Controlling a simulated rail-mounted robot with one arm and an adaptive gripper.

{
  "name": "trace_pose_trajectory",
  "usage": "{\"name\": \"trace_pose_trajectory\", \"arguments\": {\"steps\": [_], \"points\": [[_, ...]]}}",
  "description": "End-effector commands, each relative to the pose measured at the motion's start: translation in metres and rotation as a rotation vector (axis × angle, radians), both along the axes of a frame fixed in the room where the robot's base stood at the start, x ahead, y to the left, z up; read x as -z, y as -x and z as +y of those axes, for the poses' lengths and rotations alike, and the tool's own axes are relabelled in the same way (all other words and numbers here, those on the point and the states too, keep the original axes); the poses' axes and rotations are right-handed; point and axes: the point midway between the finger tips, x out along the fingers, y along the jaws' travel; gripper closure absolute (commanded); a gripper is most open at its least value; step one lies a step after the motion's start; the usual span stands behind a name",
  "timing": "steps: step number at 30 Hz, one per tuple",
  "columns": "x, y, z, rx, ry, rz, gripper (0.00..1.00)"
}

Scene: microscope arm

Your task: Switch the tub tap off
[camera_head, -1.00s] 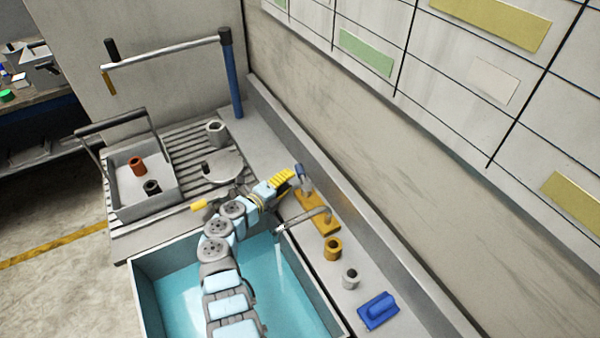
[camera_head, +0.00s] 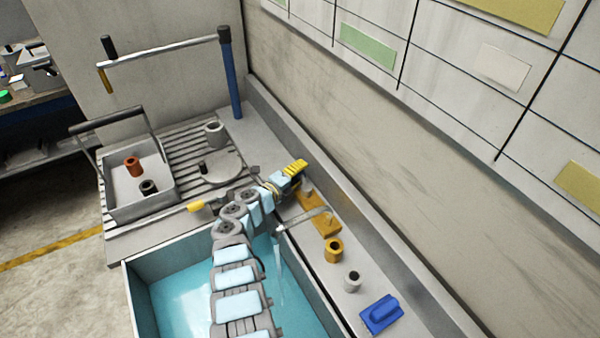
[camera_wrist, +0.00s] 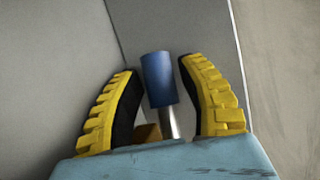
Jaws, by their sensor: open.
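The tub tap has an orange base (camera_head: 312,206) on the ledge to the right of the tub, with a grey spout (camera_head: 300,221) over the water. A thin stream (camera_head: 279,275) falls from the spout into the tub. In the wrist view the tap's blue handle (camera_wrist: 157,79) on its metal stem stands between my two yellow fingers. My gripper (camera_head: 297,168) is open around the handle, with gaps visible on both sides. In the head view my gripper hides the blue handle.
The tub (camera_head: 136,290) holds blue water beneath my arm. An orange ring (camera_head: 334,251), a grey ring (camera_head: 352,281) and a blue block (camera_head: 381,314) sit along the ledge. A grey basket (camera_head: 115,205) stands on the ribbed drainer at left. A wall rises behind the ledge.

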Motion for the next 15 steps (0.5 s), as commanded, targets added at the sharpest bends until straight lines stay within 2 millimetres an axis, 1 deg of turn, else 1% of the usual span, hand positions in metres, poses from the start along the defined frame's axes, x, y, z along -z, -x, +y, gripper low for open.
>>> {"name": "trace_pose_trajectory", "arguments": {"steps": [4,5,6,9,15], "points": [[-0.0001,0.0000,0.0001,0.000,0.000,0.000,0.60],[-0.0003,0.0000,0.0002,0.000,0.000,0.000,0.62],[-0.0003,0.0000,0.0002,0.000,0.000,0.000,0.74],[-0.0002,0.0000,0.0001,0.000,0.000,0.000,1.00],[0.0001,0.0000,0.0000,0.000,0.000,0.000,1.00]]}}
